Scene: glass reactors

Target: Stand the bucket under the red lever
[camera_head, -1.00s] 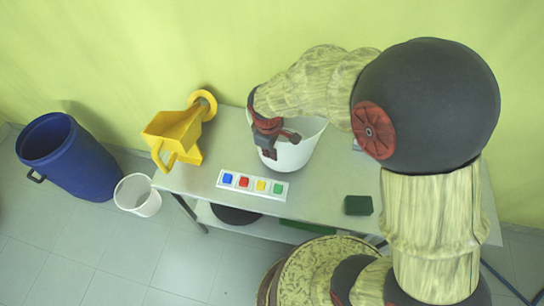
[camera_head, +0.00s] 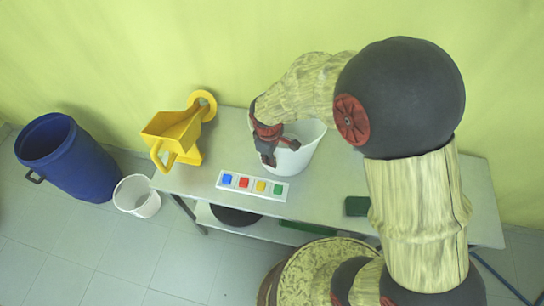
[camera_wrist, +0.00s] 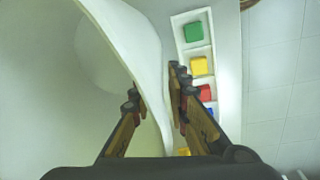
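A white bucket (camera_head: 304,153) stands upright on the table against the back wall. It also fills the left of the wrist view (camera_wrist: 95,55). My gripper (camera_head: 281,152) is at its left rim, fingers pointing down and spread apart. In the wrist view the bucket's wall passes between the two fingers of my gripper (camera_wrist: 154,84), one inside the bucket and one outside. The fingers look open around the wall; whether either touches it is hard to tell. No red lever can be made out in these views.
A white strip (camera_head: 253,186) with blue, red, yellow and green blocks lies in front of the bucket. A yellow hopper-like object (camera_head: 180,133) stands at the table's left end. A dark green block (camera_head: 357,206) lies to the right. A blue barrel (camera_head: 75,160) and white bin (camera_head: 137,196) are on the floor.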

